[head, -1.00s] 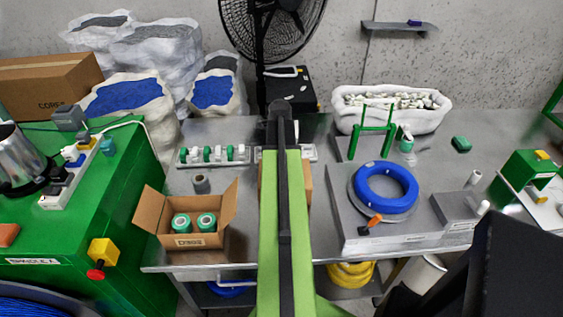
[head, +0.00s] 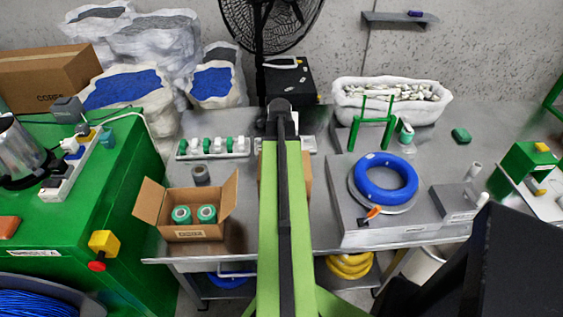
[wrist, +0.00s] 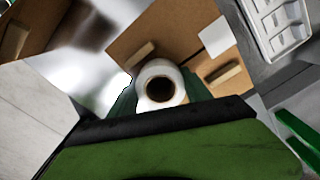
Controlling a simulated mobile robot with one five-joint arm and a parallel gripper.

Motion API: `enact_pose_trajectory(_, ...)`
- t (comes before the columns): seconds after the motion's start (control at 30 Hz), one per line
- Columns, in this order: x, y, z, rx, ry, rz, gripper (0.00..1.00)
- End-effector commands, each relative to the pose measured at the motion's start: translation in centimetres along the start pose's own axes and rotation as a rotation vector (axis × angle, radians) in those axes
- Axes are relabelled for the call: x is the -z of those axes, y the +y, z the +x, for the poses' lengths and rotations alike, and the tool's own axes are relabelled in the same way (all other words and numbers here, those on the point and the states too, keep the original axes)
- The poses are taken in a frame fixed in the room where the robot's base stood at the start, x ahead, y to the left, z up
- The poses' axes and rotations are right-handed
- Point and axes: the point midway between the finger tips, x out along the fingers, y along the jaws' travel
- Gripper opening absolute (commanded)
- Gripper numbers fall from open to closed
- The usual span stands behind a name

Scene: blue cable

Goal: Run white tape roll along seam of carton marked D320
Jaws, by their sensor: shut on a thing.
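The white tape roll (wrist: 160,84) is in my gripper (wrist: 158,92) in the wrist view, its round end and dark core facing the camera. The green fingers close on it from both sides. A brown carton (wrist: 135,40) with a white label and two tan pieces on it lies behind the roll; I cannot tell whether they touch. In the head view a carton (head: 307,180) sits on the table mostly hidden behind my arm. Its marking cannot be read. My gripper and the roll are hidden there too.
Left of my arm stands an open carton (head: 190,233) with two green-and-white rolls. Right of it are a blue cable coil (head: 386,178) on a grey platform (head: 345,210), a green stand (head: 374,120) and a white bin (head: 390,112). A socket strip (head: 213,155) lies behind the open carton.

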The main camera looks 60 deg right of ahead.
Motion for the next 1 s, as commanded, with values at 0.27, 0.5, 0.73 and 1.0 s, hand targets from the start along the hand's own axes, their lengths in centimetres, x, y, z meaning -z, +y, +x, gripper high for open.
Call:
enact_pose_trajectory(0.27,0.6,1.2,0.1,0.001,0.000,0.000,0.16)
enact_pose_trajectory(0.5,1.2,2.5,0.2,0.000,0.000,0.000,0.16)
enact_pose_trajectory(0.73,1.2,2.5,0.2,-0.001,0.000,0.000,0.16)
enact_pose_trajectory(1.0,1.2,2.4,-1.7,0.000,0.000,0.000,0.16)
